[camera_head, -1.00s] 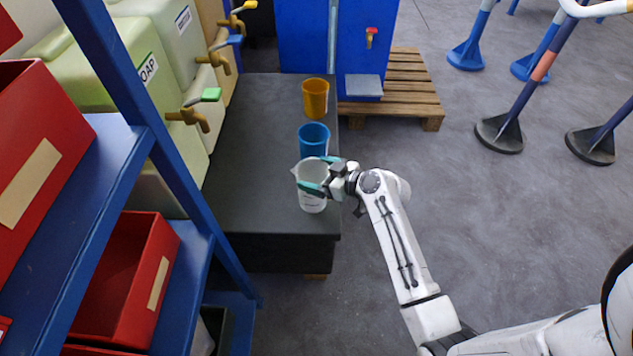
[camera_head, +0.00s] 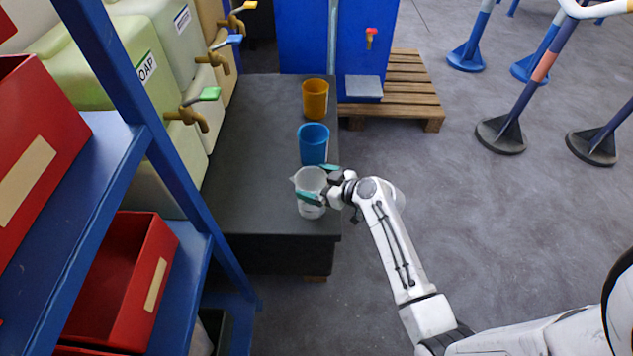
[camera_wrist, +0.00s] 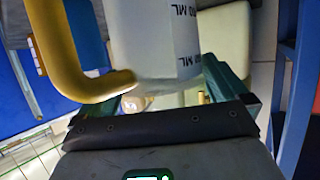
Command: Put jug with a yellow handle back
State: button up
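The jug (camera_head: 309,209) is white and translucent with a spout at its left. In the head view it is upright over the front right end of the dark table (camera_head: 245,190); I cannot tell whether its base touches the top. In the wrist view the jug (camera_wrist: 160,42) shows black ML print and a thick yellow handle (camera_wrist: 66,62). My gripper (camera_head: 319,183) has its teal fingers on both sides of the jug's body and appears shut on it. The fingers also show in the wrist view (camera_wrist: 185,95). The handle is hardly visible in the head view.
Canisters with taps (camera_head: 190,112) line the table's left side. A blue shelf (camera_head: 95,190) with red bins (camera_head: 120,280) is at left. The table's left middle is clear.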

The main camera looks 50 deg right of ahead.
jog(key=shift+r, duration=0.2)
jog(key=a+v, duration=0.1)
jog(key=v, duration=1.1)
jog(key=s+a+f+n+g+y, duration=0.1)
jog(key=s+a+f+g, duration=0.15)
jog(key=a, duration=0.25)
jog(key=s+a+f+g+y, duration=0.1)
jog(key=a+f+g, duration=0.1)
jog(key=a+g, duration=0.3)
jog(key=s+a+r+m+g+h, duration=0.1)
jog(key=s+a+g, duration=0.1)
jog(key=s, duration=0.3)
jog(key=s+a+m+g+h, duration=0.1)
jog(key=s+a+g+h, duration=0.1)
jog(key=s, duration=0.4)
jog(key=shift+a+r+g, duration=0.35)
jog(key=shift+a+g, duration=0.1)
notch_tip(320, 180, up, 6)
jog(key=p, duration=0.6)
jog(key=shift+f, duration=0.2)
